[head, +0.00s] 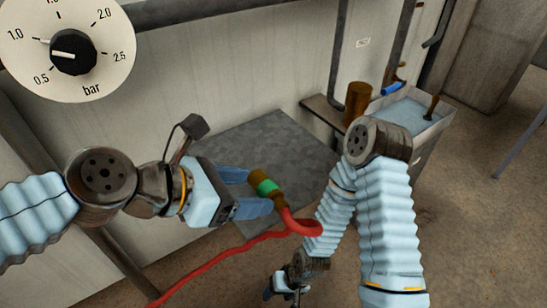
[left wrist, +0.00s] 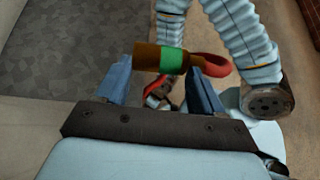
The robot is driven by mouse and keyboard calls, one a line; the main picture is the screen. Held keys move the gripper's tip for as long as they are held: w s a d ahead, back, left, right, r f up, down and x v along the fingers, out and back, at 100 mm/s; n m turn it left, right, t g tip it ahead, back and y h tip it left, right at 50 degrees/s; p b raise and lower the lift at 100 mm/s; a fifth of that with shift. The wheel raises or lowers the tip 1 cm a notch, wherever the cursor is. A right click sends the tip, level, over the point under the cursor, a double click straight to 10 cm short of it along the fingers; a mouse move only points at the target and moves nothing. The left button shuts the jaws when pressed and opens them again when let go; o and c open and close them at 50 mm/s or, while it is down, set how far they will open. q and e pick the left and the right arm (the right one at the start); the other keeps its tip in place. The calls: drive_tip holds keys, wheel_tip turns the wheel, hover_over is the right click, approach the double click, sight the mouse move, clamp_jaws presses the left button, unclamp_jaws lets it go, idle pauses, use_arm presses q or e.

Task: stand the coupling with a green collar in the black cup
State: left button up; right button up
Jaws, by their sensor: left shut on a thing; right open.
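The coupling (head: 258,178) is a short brown cylinder with a green collar and a red hose at one end. My left gripper (head: 260,192) is shut on it and holds it tilted above the floor. In the left wrist view the coupling (left wrist: 147,55) lies crosswise between the two blue fingertips. No cup that is plainly black shows; a brown, open-looking cylinder (head: 357,98) stands upright on a ledge at upper right, well apart from the coupling. My right gripper (head: 282,294) is open, low at the bottom of the head view, partly hidden by my arm.
The red hose (head: 215,264) trails from the coupling to the lower left. A grey slab (head: 275,145) lies behind the left gripper against the wall. A grey bin (head: 440,122) with blue contents stands at right. A pressure dial (head: 72,50) fills the upper left corner.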

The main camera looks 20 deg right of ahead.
use_arm(q)
drive_tip(key=w+d+f, duration=0.1)
drive_tip(key=w+f, duration=0.2)
drive_tip(key=w, duration=0.1)
drive_tip(key=w+d+f, duration=0.2)
drive_tip(key=w+f, duration=0.1)
drive_tip(key=w, duration=0.1)
drive_tip(key=w+d+f, duration=0.2)
drive_tip(key=w, duration=0.2)
drive_tip(key=shift+w+d+f, duration=0.1)
drive_tip(key=shift+w+f, duration=0.1)
drive_tip(key=shift+f, duration=0.2)
drive_tip(key=shift+w+d+f+b, duration=0.1)
drive_tip(key=shift+w+f+b, duration=0.05)
drive_tip(key=shift+f+b, duration=0.15)
drive_tip(key=f, duration=0.1)
drive_tip(key=f+b, duration=0.1)
drive_tip(key=shift+w+d+f, duration=0.1)
drive_tip(key=shift+w+f, duration=0.2)
drive_tip(key=shift+f, duration=0.1)
drive_tip(key=shift+f+b, duration=0.3)
drive_tip(key=shift+f, duration=0.1)
drive_tip(key=shift+f, duration=0.15)
drive_tip(key=o, duration=1.3)
